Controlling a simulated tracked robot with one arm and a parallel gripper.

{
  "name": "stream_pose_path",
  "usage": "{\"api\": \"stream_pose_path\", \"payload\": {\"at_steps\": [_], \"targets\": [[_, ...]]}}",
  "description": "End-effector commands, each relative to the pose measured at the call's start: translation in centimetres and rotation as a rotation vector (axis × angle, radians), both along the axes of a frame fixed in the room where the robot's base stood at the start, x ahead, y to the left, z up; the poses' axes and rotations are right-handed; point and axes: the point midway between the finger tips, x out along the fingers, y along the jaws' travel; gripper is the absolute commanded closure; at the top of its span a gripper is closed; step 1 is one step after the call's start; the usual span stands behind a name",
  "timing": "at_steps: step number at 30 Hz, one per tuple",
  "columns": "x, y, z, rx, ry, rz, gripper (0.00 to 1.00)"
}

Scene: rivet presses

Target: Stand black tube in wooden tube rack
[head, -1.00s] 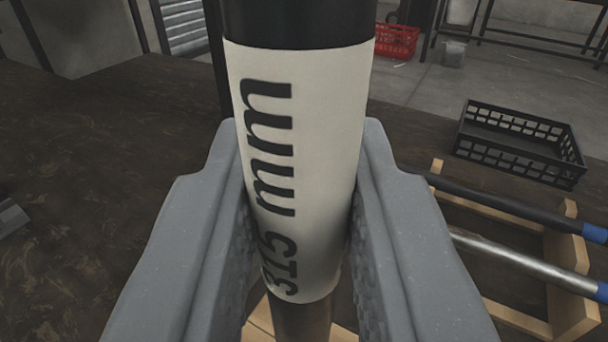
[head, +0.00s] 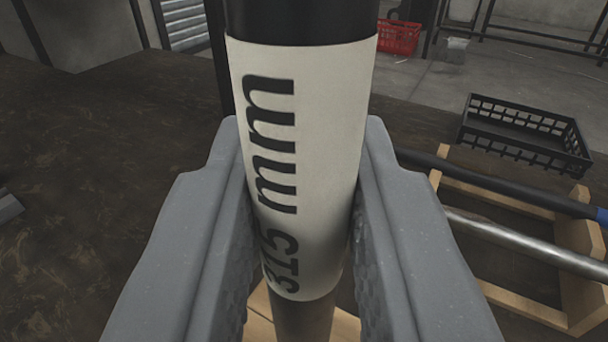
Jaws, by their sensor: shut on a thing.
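The black tube (head: 300,22) stands close to upright in the middle of the head view, with a white label (head: 302,160) reading "315 mm". My gripper (head: 303,215) is shut on it, one grey jaw on each side of the label. The tube's top runs out of the picture. Its lower part shows below the label, in front of pale wood (head: 262,318) at the bottom edge. That wood may be part of the wooden tube rack; I cannot tell whether the tube's foot is in it or above it.
To the right, a wooden frame (head: 482,190) holds a dark tube (head: 500,184) and a silver tube (head: 520,243) lying flat. A black crate (head: 525,140) stands behind it. A red basket (head: 399,38) is on the floor beyond. The dark tabletop (head: 110,150) at left is mostly clear.

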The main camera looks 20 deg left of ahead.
Motion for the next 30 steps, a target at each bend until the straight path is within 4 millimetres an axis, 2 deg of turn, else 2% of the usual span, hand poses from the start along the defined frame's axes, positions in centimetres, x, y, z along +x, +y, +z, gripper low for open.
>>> {"api": "stream_pose_path", "payload": {"at_steps": [8,9,11,23,26,30], "targets": [[0.0,0.0,-0.6,0.000,-0.001,0.000,1.00],[0.0,0.0,-0.6,0.000,-0.001,0.000,0.72],[0.0,0.0,-0.5,0.000,-0.001,0.000,0.56],[-0.6,-0.2,-0.5,0.000,0.000,-0.001,0.55],[-1.8,-0.6,-0.4,0.000,-0.001,-0.003,0.55],[-4.5,-1.3,-0.5,0.001,0.004,-0.003,0.55]]}}
